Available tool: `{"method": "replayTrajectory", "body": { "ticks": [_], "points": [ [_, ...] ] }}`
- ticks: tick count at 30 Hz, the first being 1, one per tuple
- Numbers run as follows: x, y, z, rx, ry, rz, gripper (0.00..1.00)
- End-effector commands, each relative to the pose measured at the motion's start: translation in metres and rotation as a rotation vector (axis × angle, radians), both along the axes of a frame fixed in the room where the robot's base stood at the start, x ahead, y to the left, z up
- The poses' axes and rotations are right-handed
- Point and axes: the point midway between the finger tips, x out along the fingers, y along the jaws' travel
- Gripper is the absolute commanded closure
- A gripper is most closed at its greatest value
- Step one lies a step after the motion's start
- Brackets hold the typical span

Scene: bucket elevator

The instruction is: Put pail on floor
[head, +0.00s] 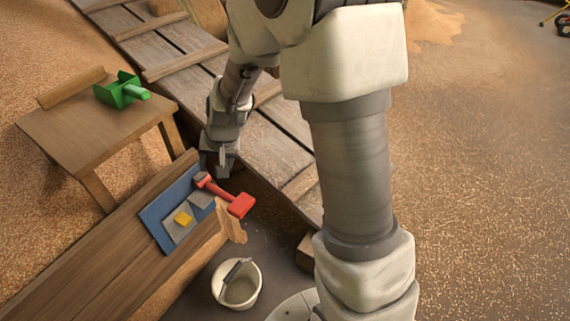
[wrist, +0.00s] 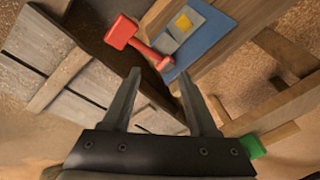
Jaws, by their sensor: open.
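The pail (head: 238,285) is a small white bucket with a dark grip on its handle. It stands upright on the dark floor at the bottom of the head view, beside the wooden bench and near my base. The pail does not show in the wrist view. My gripper (head: 222,166) is above the far end of the bench, next to the red tool, well apart from the pail. In the wrist view my gripper (wrist: 160,88) has its two fingers spread with nothing between them.
A green scoop (head: 122,91) sits on a small wooden table (head: 75,135). A plank ramp (head: 185,66) runs behind. Grain covers the ground around.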

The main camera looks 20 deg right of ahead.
Motion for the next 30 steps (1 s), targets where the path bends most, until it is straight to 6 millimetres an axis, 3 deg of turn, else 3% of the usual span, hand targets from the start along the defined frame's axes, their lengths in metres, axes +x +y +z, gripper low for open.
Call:
{"method": "replayTrajectory", "body": {
  "ticks": [1, 6, 15, 24, 30],
  "points": [
    [-0.008, -0.004, 0.022, -0.016, -0.022, 0.022, 0.41],
    [-0.041, -0.017, 0.078, -0.072, -0.057, 0.092, 0.41],
    [-0.117, -0.043, 0.152, -0.175, -0.115, 0.182, 0.41],
    [-0.199, -0.07, 0.189, -0.274, -0.155, 0.236, 0.41],
    [-0.231, -0.08, 0.195, -0.307, -0.166, 0.25, 0.41]
  ]
}}
